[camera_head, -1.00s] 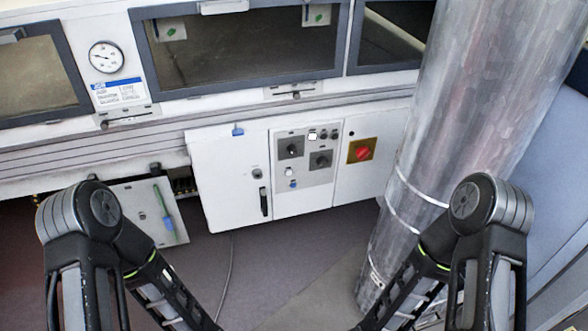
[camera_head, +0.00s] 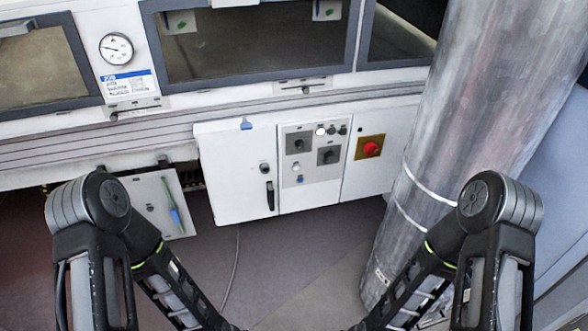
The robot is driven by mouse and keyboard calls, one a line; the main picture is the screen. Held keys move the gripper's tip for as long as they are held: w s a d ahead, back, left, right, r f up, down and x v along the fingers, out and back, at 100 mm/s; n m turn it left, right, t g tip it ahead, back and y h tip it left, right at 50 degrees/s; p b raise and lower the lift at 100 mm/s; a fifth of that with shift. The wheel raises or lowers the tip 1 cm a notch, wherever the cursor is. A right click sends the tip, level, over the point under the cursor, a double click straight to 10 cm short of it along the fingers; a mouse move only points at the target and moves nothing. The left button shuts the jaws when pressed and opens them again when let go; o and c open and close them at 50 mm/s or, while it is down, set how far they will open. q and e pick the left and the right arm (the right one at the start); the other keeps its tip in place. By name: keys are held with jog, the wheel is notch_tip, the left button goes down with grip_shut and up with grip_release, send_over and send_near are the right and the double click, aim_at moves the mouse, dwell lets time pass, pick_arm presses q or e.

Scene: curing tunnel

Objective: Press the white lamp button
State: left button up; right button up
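The control panel (camera_head: 327,184) is a grey plate on the front of a white cabinet. A bright white round lamp button (camera_head: 320,131) sits in its top row, left of small dark buttons (camera_head: 338,130). Another small white button (camera_head: 298,166) sits lower left, above a blue one (camera_head: 300,179). I cannot tell for sure which white one the task means. Both my arms reach down out of the bottom of the picture, well in front of the panel. Neither gripper shows.
A red knob on a yellow plate (camera_head: 370,147) is right of the panel. Two dark rotary switches (camera_head: 299,143) are on it. A thick metal column (camera_head: 460,130) stands to the right. An open flap (camera_head: 157,205) hangs at left. The floor before the cabinet is clear.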

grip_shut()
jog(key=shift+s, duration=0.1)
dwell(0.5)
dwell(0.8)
